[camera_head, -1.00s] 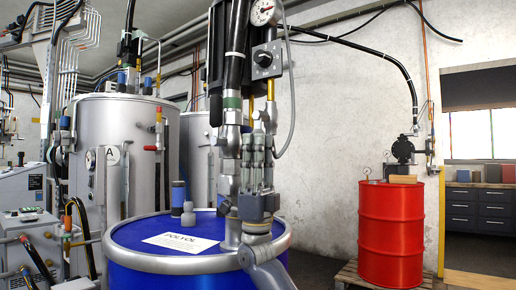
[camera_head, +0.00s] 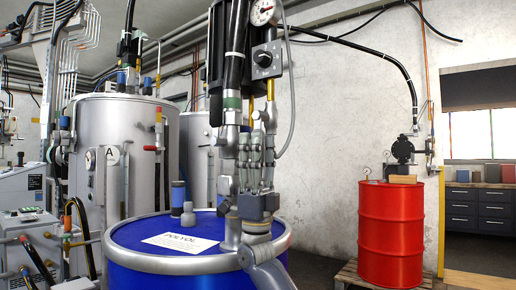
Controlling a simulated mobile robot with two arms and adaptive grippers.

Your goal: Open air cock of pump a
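Pump a appears to be the tall pump (camera_head: 232,60) standing on the blue drum (camera_head: 140,255) labelled POLYOL; I see no letter on it. It carries a round gauge (camera_head: 262,12) and a black knob (camera_head: 262,58) on a grey box. My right gripper (camera_head: 257,132) points up in front of the pump's lower part, its fingertips just below small metal fittings (camera_head: 262,116). I cannot make out which fitting is the air cock, or whether the fingers touch anything. The fingers overlap the pump, so their opening is unclear. My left gripper is out of view.
Large steel tanks (camera_head: 95,130) stand behind at the left, one marked A. A red drum (camera_head: 390,230) with a small black pump (camera_head: 402,150) stands on a pallet at the right. A grey hose hangs beside the pump. Open floor lies between the drums.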

